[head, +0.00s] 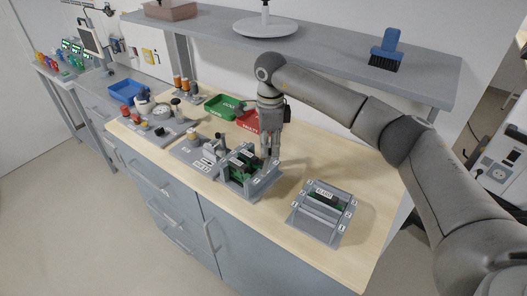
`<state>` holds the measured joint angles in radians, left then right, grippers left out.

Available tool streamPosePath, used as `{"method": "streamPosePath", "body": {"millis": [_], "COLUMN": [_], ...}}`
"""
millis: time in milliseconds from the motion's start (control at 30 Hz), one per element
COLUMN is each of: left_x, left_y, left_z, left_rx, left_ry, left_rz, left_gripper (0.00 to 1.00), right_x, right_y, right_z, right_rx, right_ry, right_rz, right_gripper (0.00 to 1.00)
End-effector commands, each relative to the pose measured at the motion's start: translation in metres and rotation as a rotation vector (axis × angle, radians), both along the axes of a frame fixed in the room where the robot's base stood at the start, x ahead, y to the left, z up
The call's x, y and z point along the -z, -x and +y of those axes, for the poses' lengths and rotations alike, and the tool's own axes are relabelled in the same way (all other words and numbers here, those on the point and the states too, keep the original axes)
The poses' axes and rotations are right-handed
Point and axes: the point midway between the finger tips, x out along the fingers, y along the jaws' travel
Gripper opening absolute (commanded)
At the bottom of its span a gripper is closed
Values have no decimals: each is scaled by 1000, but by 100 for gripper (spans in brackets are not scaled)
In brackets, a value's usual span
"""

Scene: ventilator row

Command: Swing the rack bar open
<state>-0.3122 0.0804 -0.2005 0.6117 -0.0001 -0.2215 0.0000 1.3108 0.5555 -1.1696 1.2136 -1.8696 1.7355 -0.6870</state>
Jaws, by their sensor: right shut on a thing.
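A grey rack (234,190) holding green boards stands on the wooden worktop, near its front edge. My right gripper (270,153) points down at the back right of this rack, with its fingers close together. It is shut on the rack bar, which is small here and mostly hidden by the fingers. The bar's exact angle cannot be made out. My left gripper is not in view.
A second grey holder (318,227) with a board stands to the right on the worktop (365,228). A red bin (246,119) and a green bin (213,106) sit behind the rack. A shelf (330,54) with a blue brush (387,46) hangs above.

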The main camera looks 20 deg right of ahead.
Motion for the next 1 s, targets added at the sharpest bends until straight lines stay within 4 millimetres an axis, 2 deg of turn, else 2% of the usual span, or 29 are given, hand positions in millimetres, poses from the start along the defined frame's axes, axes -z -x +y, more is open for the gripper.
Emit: {"method": "streamPosePath", "body": {"millis": [133, 267, 700, 933, 967, 1000], "left_x": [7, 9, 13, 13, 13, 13], "left_y": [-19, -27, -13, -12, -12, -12], "left_z": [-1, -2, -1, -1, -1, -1], "left_rx": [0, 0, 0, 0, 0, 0], "left_ry": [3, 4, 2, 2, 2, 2], "left_rz": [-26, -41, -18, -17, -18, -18], "left_gripper": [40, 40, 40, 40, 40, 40], "right_x": [0, -1, -3, -3, -3, -3], "right_y": [1, 3, 4, 4, 4, 4], "right_z": [-6, -9, -13, -13, -13, -13], "right_rx": [-93, -155, -227, -226, -226, -226], "right_ry": [1, -1, -1, -2, -2, -2], "right_rz": [-8, -10, -13, -13, -13, -13], "right_gripper": [0, 0, 0, 0, 13, 18]}}
